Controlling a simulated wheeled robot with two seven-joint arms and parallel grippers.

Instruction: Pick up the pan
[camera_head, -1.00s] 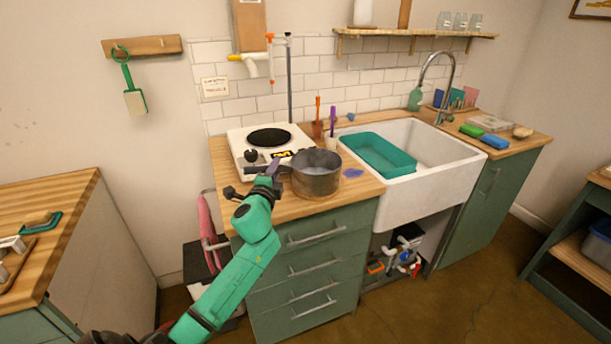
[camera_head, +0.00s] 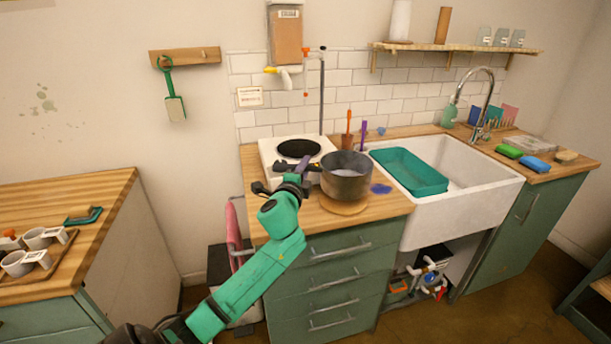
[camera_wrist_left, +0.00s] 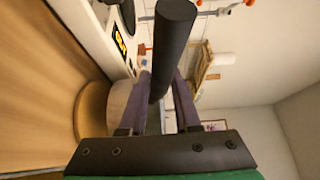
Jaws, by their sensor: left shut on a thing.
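The pan (camera_head: 346,182) is a grey metal pot with a dark handle. It is over a round wooden board (camera_head: 342,207) on the worktop and looks slightly raised above it. My left gripper (camera_head: 296,182) reaches in from the left and is shut on the pan's handle. In the left wrist view, the dark round handle (camera_wrist_left: 173,45) passes between the purple-grey fingers of the left gripper (camera_wrist_left: 160,88). The pan's pale side (camera_wrist_left: 119,104) is partly hidden there. My right gripper is not in view.
A white hot plate (camera_head: 276,152) stands behind the pan. A white sink (camera_head: 468,207) holding a teal tub (camera_head: 425,182) is to its right. Upright tools (camera_head: 347,128) stand close behind it. A second counter (camera_head: 95,195) with cups is at the left.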

